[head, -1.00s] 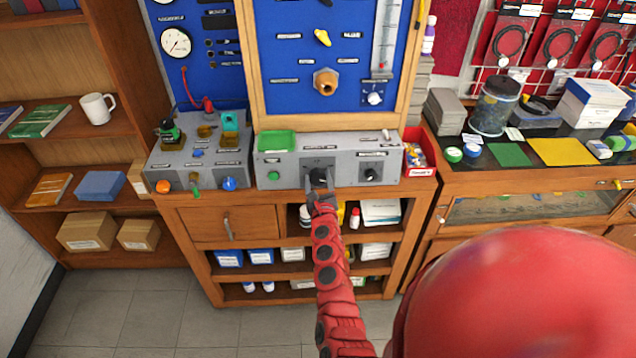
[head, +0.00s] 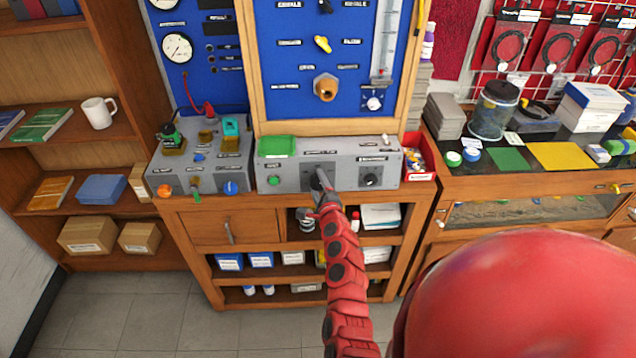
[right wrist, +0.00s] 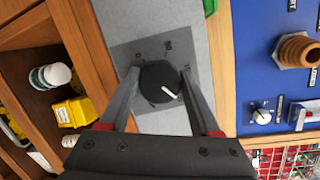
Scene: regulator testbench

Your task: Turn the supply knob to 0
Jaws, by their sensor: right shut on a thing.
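The supply knob (right wrist: 160,84) is a round black knob with a white pointer line, set on a dark grey label plate on the grey control box (head: 277,174). In the right wrist view its pointer slants to the lower right of the picture; the markings around it are too small to read. My right gripper (right wrist: 159,85) is shut on the knob, with one grey finger on each side of it. In the head view the gripper (head: 319,182) is at the box front and hides most of the knob. My left gripper is not in view.
A second black knob (head: 370,176) is to the right on the same box, and a green button (head: 274,180) to the left. A red bin (head: 418,160) stands beside the box. Below are a drawer (head: 230,226) and open shelves with bottles and boxes.

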